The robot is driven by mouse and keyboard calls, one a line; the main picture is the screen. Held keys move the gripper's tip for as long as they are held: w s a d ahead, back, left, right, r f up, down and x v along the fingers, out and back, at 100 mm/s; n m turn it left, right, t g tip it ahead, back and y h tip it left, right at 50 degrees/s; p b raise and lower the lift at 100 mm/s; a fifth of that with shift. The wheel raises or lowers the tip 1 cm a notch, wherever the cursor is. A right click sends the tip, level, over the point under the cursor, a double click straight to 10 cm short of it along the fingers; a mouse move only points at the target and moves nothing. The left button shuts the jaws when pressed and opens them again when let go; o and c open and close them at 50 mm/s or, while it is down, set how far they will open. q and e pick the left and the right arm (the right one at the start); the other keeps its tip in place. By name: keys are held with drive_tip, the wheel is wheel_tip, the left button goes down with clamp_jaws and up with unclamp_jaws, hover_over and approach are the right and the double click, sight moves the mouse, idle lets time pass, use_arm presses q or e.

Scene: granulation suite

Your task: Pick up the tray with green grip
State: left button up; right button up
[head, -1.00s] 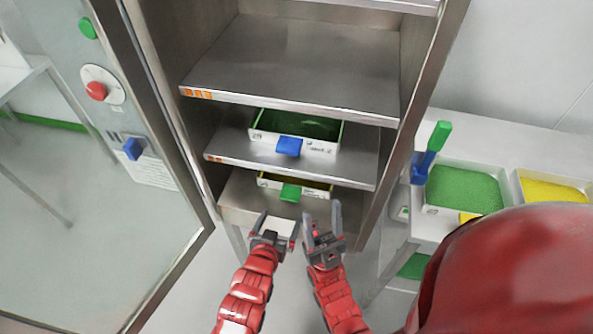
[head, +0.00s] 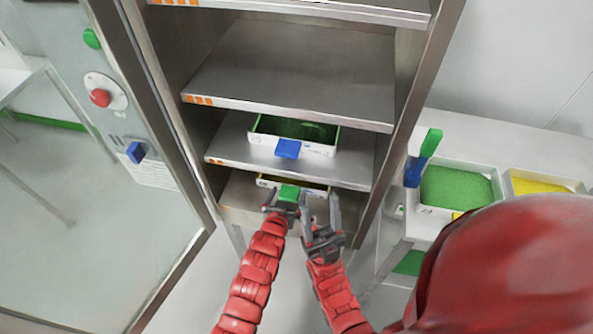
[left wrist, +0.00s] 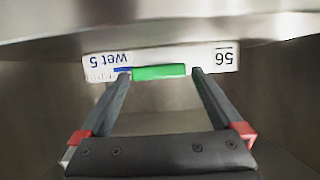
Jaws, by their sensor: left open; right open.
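The tray with the green grip (head: 317,187) sits on the lowest visible shelf of the cabinet, mostly hidden under the shelf above. Its green grip (head: 289,194) faces me. In the left wrist view the tray's white front (left wrist: 103,68) carries upside-down labels, and the green grip (left wrist: 158,72) shows between the fingertips. My left gripper (head: 287,205) is open around the grip; I cannot tell if the fingers touch it. My right gripper (head: 320,218) is open and empty, just right of the left one, in front of the shelf.
A tray with a blue grip (head: 322,149) stands on the shelf above (head: 230,147). The open cabinet door (head: 165,215) is at the left. A side table (head: 478,148) at the right holds a green-filled tray (head: 457,187) and a yellow-filled tray (head: 538,186).

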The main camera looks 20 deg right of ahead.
use_arm(q)
drive_tip(key=shift+w+d+f, duration=0.25)
drive_tip(key=shift+w+d, duration=0.1)
drive_tip(key=shift+w, duration=0.15)
clamp_jaws()
